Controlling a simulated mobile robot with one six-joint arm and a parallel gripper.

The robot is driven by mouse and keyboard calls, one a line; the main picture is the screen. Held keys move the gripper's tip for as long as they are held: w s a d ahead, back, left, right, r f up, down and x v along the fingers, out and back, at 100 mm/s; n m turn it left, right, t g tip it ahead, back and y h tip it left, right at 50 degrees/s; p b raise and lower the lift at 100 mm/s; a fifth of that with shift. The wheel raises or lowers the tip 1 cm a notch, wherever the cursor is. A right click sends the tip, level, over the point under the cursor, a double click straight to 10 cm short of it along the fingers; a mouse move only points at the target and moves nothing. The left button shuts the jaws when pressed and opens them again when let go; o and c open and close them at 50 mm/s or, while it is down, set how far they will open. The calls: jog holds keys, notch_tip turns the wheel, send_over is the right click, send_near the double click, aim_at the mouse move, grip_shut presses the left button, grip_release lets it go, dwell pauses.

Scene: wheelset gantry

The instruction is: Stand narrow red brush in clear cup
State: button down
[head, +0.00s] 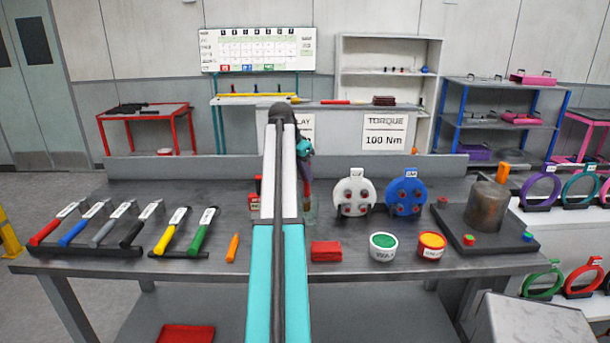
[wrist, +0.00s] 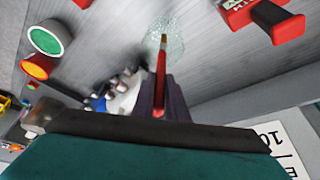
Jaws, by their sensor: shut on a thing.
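The narrow red brush (wrist: 160,68) is between the dark jaws of my gripper (wrist: 162,98), with its brown tip pointing away from the wrist. The clear cup (wrist: 172,30) stands on the bench, and the brush tip overlaps it in the wrist view. I cannot tell whether the tip is inside the cup or above it. In the head view my gripper (head: 306,160) is partly hidden by my arm, above the clear cup (head: 312,210). The cup's left side is hidden behind the arm.
A red labelled item (head: 254,205) stands left of the cup, partly hidden. White (head: 354,192) and blue (head: 405,192) discs stand right. A red block (head: 326,251), green-topped tub (head: 383,246) and orange tub (head: 431,245) sit in front. Several coloured-handled tools lie left.

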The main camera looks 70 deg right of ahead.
jog(key=c, duration=1.7)
grip_release()
jog(key=shift+r, duration=0.1)
jog(key=shift+b+v, duration=1.2)
jog(key=shift+v, duration=5.65)
